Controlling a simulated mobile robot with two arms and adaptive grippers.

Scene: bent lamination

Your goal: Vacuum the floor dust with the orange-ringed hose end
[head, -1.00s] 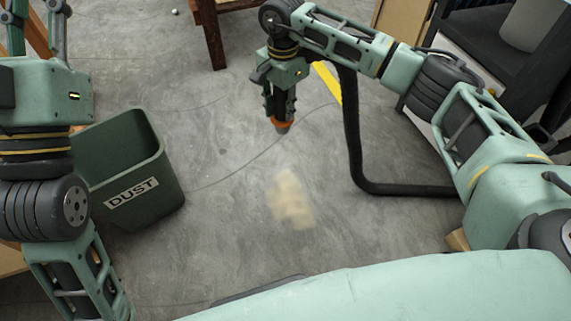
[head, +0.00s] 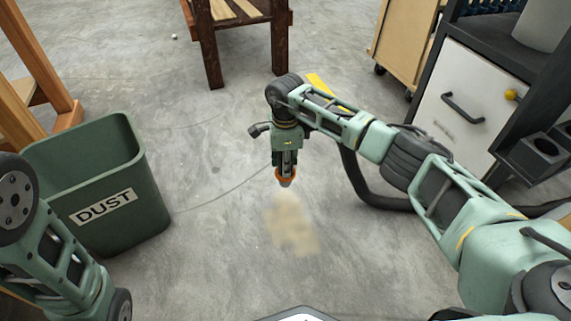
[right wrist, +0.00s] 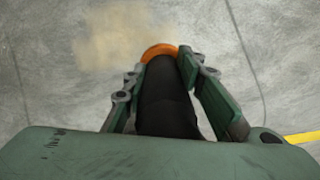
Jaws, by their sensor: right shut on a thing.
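The floor dust (head: 291,228) is a pale tan patch on the grey concrete in the middle of the head view. It also shows at the upper left of the right wrist view (right wrist: 115,38). My right gripper (head: 287,168) points down and is shut on the black hose end (right wrist: 166,105) with its orange ring (head: 286,178). The nozzle tip is at the far edge of the dust; whether it touches the floor I cannot tell. The black hose (head: 362,190) runs behind my right arm to the right. My left gripper is out of view; only part of its arm shows.
A green bin labelled DUST (head: 118,215) stands at the left. A wooden table (head: 205,45) is at the back, and a wooden frame (head: 45,75) at the far left. A white-fronted cabinet (head: 458,115) is at the right. The floor around the dust is clear.

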